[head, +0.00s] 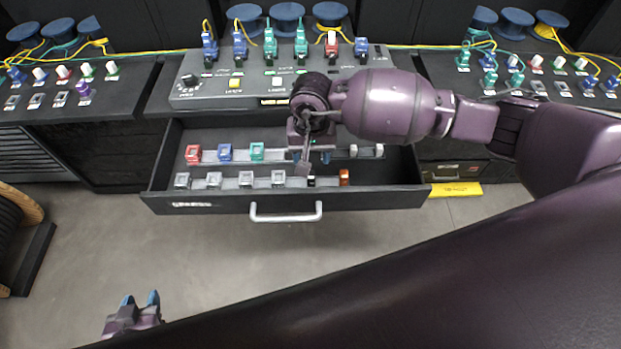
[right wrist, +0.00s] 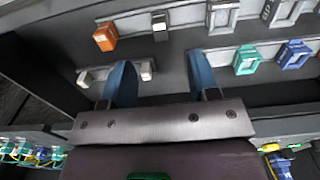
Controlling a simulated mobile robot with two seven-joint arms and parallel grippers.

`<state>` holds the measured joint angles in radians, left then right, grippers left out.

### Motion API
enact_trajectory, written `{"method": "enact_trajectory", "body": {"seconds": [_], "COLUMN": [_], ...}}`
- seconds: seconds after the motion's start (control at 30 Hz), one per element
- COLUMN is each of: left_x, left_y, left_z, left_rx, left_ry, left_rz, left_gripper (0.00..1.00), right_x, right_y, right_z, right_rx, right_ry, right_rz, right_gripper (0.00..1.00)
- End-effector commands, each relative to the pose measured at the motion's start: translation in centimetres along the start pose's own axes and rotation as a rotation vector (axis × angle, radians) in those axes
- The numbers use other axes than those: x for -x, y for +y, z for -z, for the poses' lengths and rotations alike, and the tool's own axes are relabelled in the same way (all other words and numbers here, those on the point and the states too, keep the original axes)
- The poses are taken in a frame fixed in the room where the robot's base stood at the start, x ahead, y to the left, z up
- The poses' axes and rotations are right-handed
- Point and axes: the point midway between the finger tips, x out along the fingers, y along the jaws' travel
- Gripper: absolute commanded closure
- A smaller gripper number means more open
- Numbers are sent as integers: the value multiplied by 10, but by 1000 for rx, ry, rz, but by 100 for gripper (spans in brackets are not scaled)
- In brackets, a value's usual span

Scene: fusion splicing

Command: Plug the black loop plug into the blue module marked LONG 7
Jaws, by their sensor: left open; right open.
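A small black piece (head: 311,181), which looks like the black loop plug, stands in the front row of the open drawer. It also shows in the right wrist view (right wrist: 160,26), between an orange piece and a grey frame. My right gripper (head: 311,158) is open and empty above the drawer, pointing down just behind the black piece. Blue modules stand on the console (head: 210,47), on the side benches and in the drawer (head: 225,152). Their markings are too small to read, so I cannot tell which is LONG 7. My left gripper (head: 140,300) is open and empty, low over the floor.
The open drawer (head: 165,202) also holds red and green modules, grey frames, white pieces and an orange piece (head: 344,177). The console (head: 185,95) behind has a knob and several plugged modules. Cables and blue spools stand behind. The floor in front is clear.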

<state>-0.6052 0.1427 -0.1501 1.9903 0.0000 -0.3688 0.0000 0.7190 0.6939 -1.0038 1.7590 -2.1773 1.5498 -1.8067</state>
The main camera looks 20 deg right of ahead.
Motion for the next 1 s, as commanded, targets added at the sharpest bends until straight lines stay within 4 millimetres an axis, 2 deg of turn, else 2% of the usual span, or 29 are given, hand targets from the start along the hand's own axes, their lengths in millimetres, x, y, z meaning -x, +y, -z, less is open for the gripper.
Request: {"method": "enact_trajectory", "body": {"seconds": [0.27, 0.67, 0.83, 1.0], "left_x": [-2, -15, -23, -27], "left_y": [0, 3, 5, 6], "left_z": [-6, -28, -48, -60], "left_rx": [0, -1, -2, -2], "left_ry": [-4, -15, -31, -44], "left_rz": [0, -3, -5, -6], "left_gripper": [57, 57, 57, 57], "right_x": [-12, -57, -78, -89], "right_y": [0, -1, 0, 0], "right_z": [-1, -1, -1, -1], "right_rx": [-1, -2, 0, -1], "right_ry": [-3, -5, -5, -3], "right_rz": [2, 2, 0, 1], "right_gripper": [45, 45, 45, 45]}}
